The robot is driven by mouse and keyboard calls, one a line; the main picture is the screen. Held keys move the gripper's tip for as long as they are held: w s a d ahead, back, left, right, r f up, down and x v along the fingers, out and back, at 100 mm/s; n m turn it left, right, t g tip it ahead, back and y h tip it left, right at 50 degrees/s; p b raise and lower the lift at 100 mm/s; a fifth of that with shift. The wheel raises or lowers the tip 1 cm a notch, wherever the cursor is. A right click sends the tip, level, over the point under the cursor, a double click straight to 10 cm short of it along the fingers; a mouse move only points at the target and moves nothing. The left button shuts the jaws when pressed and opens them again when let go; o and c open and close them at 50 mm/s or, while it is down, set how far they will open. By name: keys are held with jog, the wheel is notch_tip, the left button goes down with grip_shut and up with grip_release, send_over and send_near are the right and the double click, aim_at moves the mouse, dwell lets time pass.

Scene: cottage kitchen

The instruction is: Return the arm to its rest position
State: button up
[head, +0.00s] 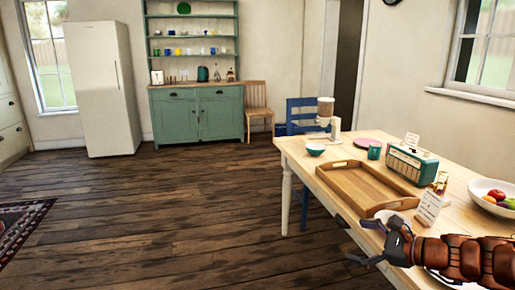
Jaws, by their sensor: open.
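My gripper (364,243) is at the lower right, over the near left edge of the wooden table (316,172). Its two dark fingers point left and are spread apart, with nothing visible between them. My reddish-brown arm stretches in from the right edge of the picture, low across the near end of the table. The arm covers part of a white plate (436,280) and some of the tabletop.
A small card (428,208) stands near my arm. A blue chair (300,112) is behind.

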jog(key=s+a+f+n+g+h, duration=0.1)
jog(key=s+a+f+n+g, duration=0.1)
jog(key=s+a+n+g, duration=0.5)
jog(key=s+a+f+n+g+h, duration=0.1)
jog(key=s+a+f+n+g, duration=0.15)
jog(key=s+a+n, duration=0.55)
jog(key=s+d+f+n+g+h, duration=0.2)
jog(key=s+d+n+h, duration=0.15)
jog(key=s, duration=0.55)
jog(key=s+d+f+n+g+h, duration=0.1)
jog(key=s+d+n+g+h, duration=0.2)
jog(key=s, duration=0.6)
notch_tip(320, 180, up, 20)
jog(key=t+h+p, duration=0.1)
jog(key=t+p, duration=0.1)
jog(key=p, duration=1.6)
jog(key=shift+s+p, duration=0.15)
jog(key=shift+p, duration=0.25)
jog(key=shift+f+t, duration=0.15)
jog(key=shift+t, duration=0.1)
